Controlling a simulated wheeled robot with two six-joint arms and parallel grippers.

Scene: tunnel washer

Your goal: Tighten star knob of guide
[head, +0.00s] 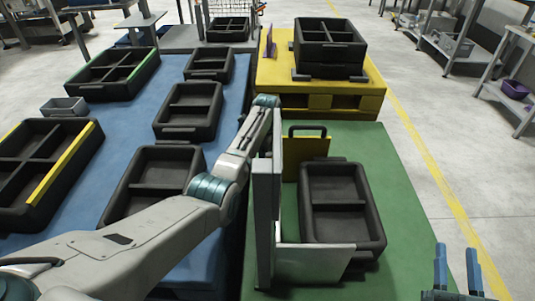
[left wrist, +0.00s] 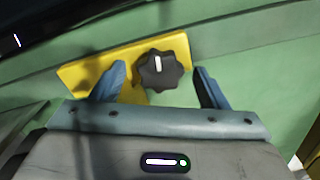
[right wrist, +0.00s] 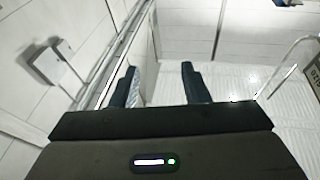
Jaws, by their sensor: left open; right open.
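The black star knob (left wrist: 162,70) with a white mark on its face sits on a yellow plate of the guide (left wrist: 85,73) in the left wrist view. My left gripper (left wrist: 160,82) is open, with one blue finger on either side of the knob; I cannot tell if either touches it. In the head view a yellow guide plate (head: 304,147) stands on the green surface behind a black crate, and my left arm reaches toward it, its gripper hidden behind a grey upright. My right gripper (head: 458,268) is open and empty at the lower right; its fingers also show in the right wrist view (right wrist: 158,85).
Black crates (head: 187,133) stand on the blue surface (head: 120,145) to the left. Stacked crates stand on a yellow platform (head: 365,92) behind.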

